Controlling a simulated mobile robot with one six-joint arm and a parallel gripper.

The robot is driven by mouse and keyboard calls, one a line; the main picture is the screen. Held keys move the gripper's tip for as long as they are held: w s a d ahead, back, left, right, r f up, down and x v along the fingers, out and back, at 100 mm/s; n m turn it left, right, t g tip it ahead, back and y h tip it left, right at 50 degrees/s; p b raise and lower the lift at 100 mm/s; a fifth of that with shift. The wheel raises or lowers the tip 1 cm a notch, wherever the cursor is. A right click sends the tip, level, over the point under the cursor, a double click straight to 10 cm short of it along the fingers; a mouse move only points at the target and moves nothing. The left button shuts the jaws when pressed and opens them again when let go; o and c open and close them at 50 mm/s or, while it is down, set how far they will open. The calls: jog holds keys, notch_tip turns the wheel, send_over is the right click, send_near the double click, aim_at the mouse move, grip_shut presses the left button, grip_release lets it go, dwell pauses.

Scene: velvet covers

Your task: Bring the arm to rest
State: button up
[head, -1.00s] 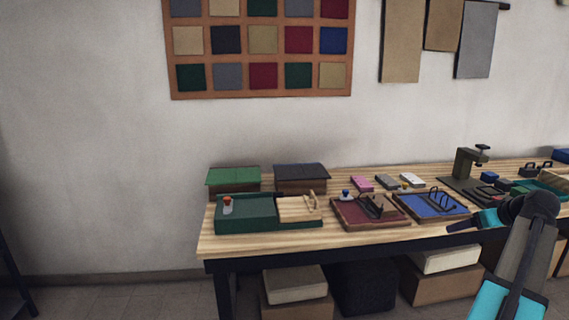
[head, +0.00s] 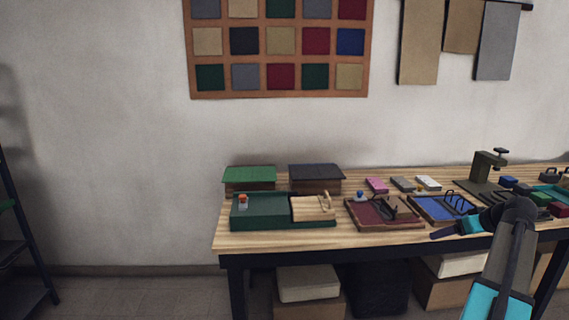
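My arm reaches up from the lower right of the head view, with grey links and teal parts. My gripper (head: 443,234) is at its end, pointing left, in front of the workbench's front edge near the blue tray (head: 440,208). The gripper is small and seen from the side, so I cannot tell whether its fingers are apart or closed. Nothing can be seen hanging from it.
The wooden workbench (head: 280,240) carries a green tray (head: 264,222), a dark red tray (head: 385,225) and a press (head: 486,170). Boxes (head: 308,283) stand beneath it. A dark shelf rack (head: 22,250) is at the far left. Floor between rack and bench is clear.

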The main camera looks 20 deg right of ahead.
jog(key=w+a+f+n+g+y+p, duration=0.1)
jog(key=w+a+f+n+g+y, duration=0.2)
jog(key=w+a+f, duration=1.25)
jog(key=a+f+n+g+y, duration=0.1)
jog(key=a+f, duration=0.5)
jog(key=a, duration=0.3)
jog(key=a+f+g+y+p, duration=0.1)
jog(key=a+f, duration=0.6)
jog(key=a, duration=0.3)
jog(key=a+f+n+g+y, duration=0.1)
jog(key=a+f, duration=0.5)
jog(key=a, duration=0.3)
jog(key=s+a+f+n+g+p, duration=0.1)
jog(key=s+a+f+g, duration=0.2)
jog(key=s+a+f, duration=0.5)
jog(key=s+a+f+g, duration=0.2)
jog(key=s+a+f, duration=0.45)
jog(key=a, duration=0.45)
jog(key=s+a+f+g+h, duration=0.1)
jog(key=s+a+f, duration=0.1)
jog(key=s, duration=0.4)
jog(key=s+a+f+g+h, duration=0.1)
jog(key=s+a+f+g, duration=0.15)
jog(key=s, duration=0.45)
jog(key=s+d+f+m+h, duration=0.1)
jog(key=s+d+m+h, duration=0.2)
jog(key=s, duration=0.3)
jog(key=shift+s+d+f+m+p, duration=0.15)
jog(key=shift+s+d+m+p, duration=0.2)
jog(key=shift+d, duration=0.3)
